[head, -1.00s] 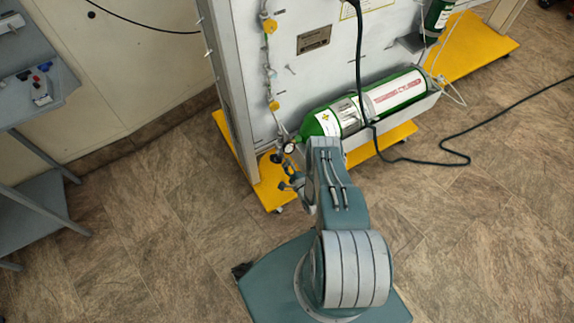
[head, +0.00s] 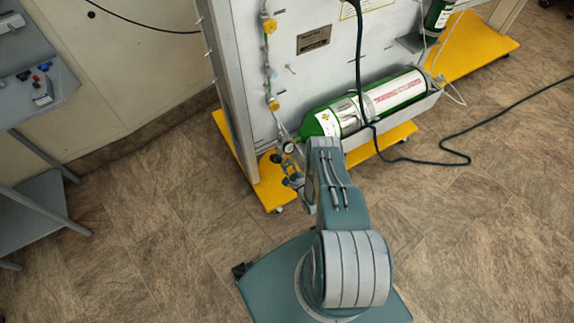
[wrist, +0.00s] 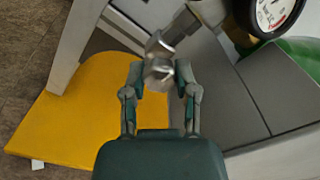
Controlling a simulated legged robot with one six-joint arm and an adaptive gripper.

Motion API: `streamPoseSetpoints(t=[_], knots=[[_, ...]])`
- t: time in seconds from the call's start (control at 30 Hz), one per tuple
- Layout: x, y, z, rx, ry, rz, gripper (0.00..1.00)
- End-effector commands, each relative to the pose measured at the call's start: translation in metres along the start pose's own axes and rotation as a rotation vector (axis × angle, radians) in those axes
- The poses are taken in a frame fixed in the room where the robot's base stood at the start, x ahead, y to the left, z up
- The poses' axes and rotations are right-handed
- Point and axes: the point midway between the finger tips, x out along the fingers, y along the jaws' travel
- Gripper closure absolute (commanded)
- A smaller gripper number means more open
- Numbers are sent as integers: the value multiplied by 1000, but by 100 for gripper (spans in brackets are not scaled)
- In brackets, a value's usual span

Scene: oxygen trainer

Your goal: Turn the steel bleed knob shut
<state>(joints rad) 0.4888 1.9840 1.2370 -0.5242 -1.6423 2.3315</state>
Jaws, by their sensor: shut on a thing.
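The steel bleed knob (wrist: 158,66) is a bare metal piece with lobes, in the middle of the wrist view. My gripper (wrist: 160,80) has one finger on each side of it and is shut on it. The fingertips cover parts of its sides. In the head view my gripper (head: 290,168) is small, just below the round gauge at the neck of the green cylinder (head: 322,124). The knob is too small to make out there.
A pressure gauge (wrist: 272,12) sits close to the upper right of the knob. The panel stands on a yellow base (head: 272,188). Yellow valves (head: 270,26) line the panel's left edge. A black cable (head: 455,162) lies on the floor. A grey cart (head: 40,95) stands at left.

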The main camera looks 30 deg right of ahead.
Motion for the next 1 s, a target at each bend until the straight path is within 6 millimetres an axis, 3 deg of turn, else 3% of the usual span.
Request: streamPoseSetpoints(t=[0.07,0.1,0.13,0.17,0.57,1.0], knots=[[-4,3,-3,4,14,6,100],[-4,3,-3,4,13,6,44],[-4,3,-2,4,13,6,31],[-3,3,-2,3,12,5,27],[-4,1,-1,1,5,3,27],[-68,2,-3,3,10,4,27]])
